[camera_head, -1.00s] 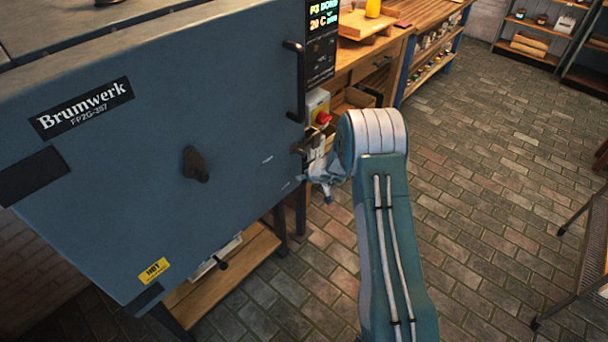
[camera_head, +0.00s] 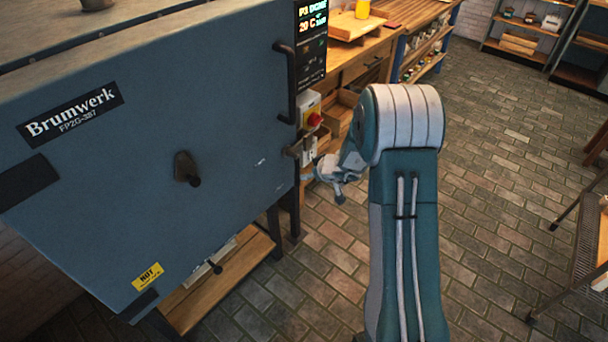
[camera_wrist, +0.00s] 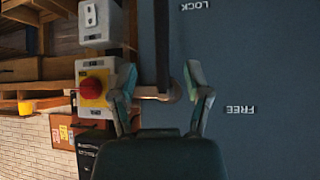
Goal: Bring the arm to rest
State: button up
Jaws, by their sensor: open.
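My gripper (camera_head: 325,180) is near the right edge of the kiln door (camera_head: 110,180), beside the dark door lever (camera_head: 293,150). In the wrist view my gripper (camera_wrist: 158,82) is open, with its two fingers spread apart. The lever (camera_wrist: 160,97) shows between and beyond the fingers there; I cannot tell whether it touches either one. My arm is bent, its elbow raised in the head view. The door is shut, with "LOCK" and "FREE" printed near the lever in the wrist view.
A switch box with a red knob (camera_head: 314,120) sits just right of the door. A wooden workbench (camera_head: 355,60) stands behind it. A metal-framed stand (camera_head: 588,240) is at the right. The paved floor (camera_head: 490,200) between is clear.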

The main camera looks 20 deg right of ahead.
jog(key=shift+v, duration=1)
jog(key=s+a+r+g+y, duration=0.1)
jog(key=s+a+r, duration=0.5)
jog(key=r, duration=0.4)
jog(key=s+a+r+g+y, duration=0.1)
jog(key=s+a+r, duration=0.4)
jog(key=s+r, duration=0.4)
jog(key=s+d+r+m+h, duration=0.2)
jog(key=s, duration=0.8)
jog(key=s+d+r+m+h, duration=0.2)
jog(key=s+r+h, duration=0.1)
jog(key=s, duration=0.7)
jog(key=shift+r+m+g, duration=0.3)
jog(key=shift+r+g, duration=0.05)
jog(key=shift+g, duration=0.05)
jog(key=shift+a, duration=0.15)
